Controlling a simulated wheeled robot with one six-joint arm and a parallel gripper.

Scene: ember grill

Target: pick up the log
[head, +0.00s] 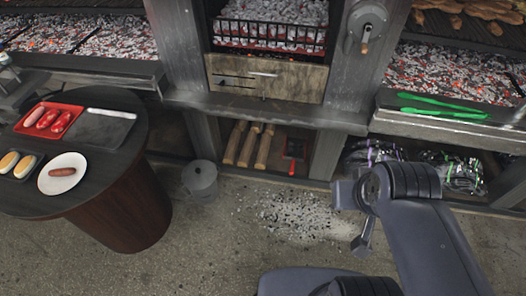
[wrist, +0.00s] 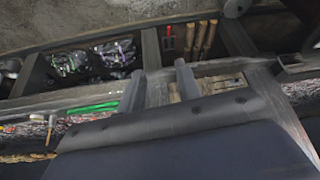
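Several pale brown logs (head: 249,146) stand or lean side by side in the open compartment under the central grill in the head view. The logs also show, seen the other way up, in the upper part of the wrist view (wrist: 198,40). My gripper (wrist: 158,84) shows in the wrist view with its two grey fingers apart and nothing visible between them. It is away from the logs, touching none.
A red-handled tool (head: 293,152) is beside the logs. A grey lidded bucket (head: 200,180) stands left of the compartment. A round table (head: 130,172) with trays and a plate is at left. Ash (head: 300,215) lies on the floor. Bags (head: 445,170) fill the right compartment.

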